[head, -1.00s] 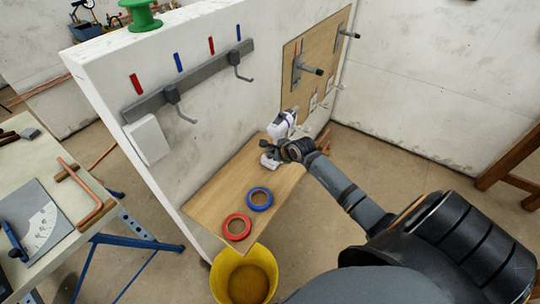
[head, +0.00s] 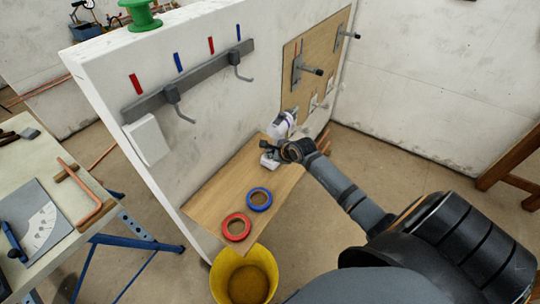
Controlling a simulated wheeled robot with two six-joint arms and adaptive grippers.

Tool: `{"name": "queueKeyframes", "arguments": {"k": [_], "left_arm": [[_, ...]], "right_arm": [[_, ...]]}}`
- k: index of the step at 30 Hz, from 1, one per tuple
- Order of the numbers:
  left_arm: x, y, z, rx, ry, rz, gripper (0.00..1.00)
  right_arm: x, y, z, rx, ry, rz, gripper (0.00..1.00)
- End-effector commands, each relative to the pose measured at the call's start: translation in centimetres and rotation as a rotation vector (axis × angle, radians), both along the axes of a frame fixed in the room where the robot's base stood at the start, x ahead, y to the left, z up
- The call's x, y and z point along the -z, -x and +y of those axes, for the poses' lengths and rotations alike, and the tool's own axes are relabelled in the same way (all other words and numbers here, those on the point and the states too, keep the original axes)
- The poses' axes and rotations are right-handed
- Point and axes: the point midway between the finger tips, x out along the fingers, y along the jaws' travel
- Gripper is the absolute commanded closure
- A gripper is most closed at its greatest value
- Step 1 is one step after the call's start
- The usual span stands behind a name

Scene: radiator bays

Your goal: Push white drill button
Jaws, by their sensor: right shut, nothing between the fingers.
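The white drill (head: 281,126) stands at the far end of the wooden shelf (head: 222,200) against the white wall. Its lower part (head: 268,162) shows just left of my right gripper (head: 268,146). The gripper is shut and empty and lies in front of the drill's handle, hiding its middle. I cannot tell whether the fingers touch the drill. The drill's button cannot be made out. My left gripper is not in view.
A red tape ring (head: 236,227) and a blue tape ring (head: 259,199) lie on the shelf's near half. A yellow bucket (head: 226,278) stands below. Hooks (head: 174,97) and a board with pegs (head: 296,88) project from the wall. A workbench (head: 75,190) is at left.

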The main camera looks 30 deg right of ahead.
Motion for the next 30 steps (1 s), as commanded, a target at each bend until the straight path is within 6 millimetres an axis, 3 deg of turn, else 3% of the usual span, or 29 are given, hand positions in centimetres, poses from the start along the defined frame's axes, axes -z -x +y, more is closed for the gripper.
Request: {"name": "queueKeyframes", "arguments": {"k": [4, 13, 30], "left_arm": [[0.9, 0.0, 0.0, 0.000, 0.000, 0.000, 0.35], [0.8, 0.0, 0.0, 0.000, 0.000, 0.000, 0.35], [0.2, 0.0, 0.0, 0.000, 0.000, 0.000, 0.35]], "right_arm": [[0.8, 0.0, 0.0, 0.000, 0.000, 0.000, 1.00], [0.8, 0.1, 0.0, 0.001, 0.001, 0.002, 1.00], [-0.4, 0.0, -0.1, 0.000, 0.000, 0.001, 1.00]]}}
